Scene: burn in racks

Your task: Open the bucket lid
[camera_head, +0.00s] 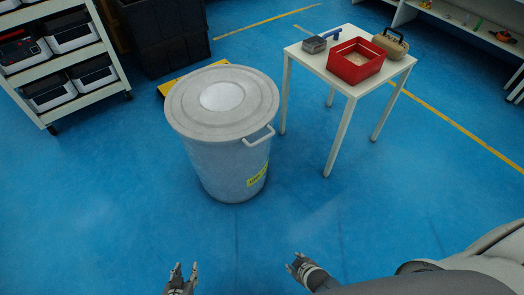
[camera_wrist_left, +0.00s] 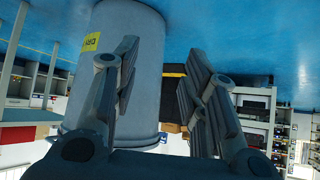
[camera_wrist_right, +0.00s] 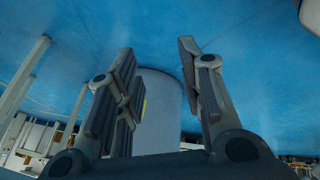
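A large grey metal bucket (camera_head: 226,168) stands on the blue floor in front of me. Its round grey lid (camera_head: 190,98) lies closed on top, with a pale disc in the middle. A handle (camera_head: 259,137) sticks out on the bucket's right side near the rim, above a yellow label. My left gripper (camera_head: 183,267) is open and empty, apart from the bucket on my side of it. The bucket also shows upside down in the left wrist view (camera_wrist_left: 147,75). My right gripper (camera_head: 293,262) is open and empty, and the bucket shows between its fingers in the right wrist view (camera_wrist_right: 161,110).
A white table (camera_head: 312,60) stands right of the bucket, holding a red box (camera_head: 356,62), a brush-like tool and a tan case. A shelf rack (camera_head: 112,72) is at the left and a black bin (camera_head: 165,40) behind the bucket. The floor before the bucket is clear.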

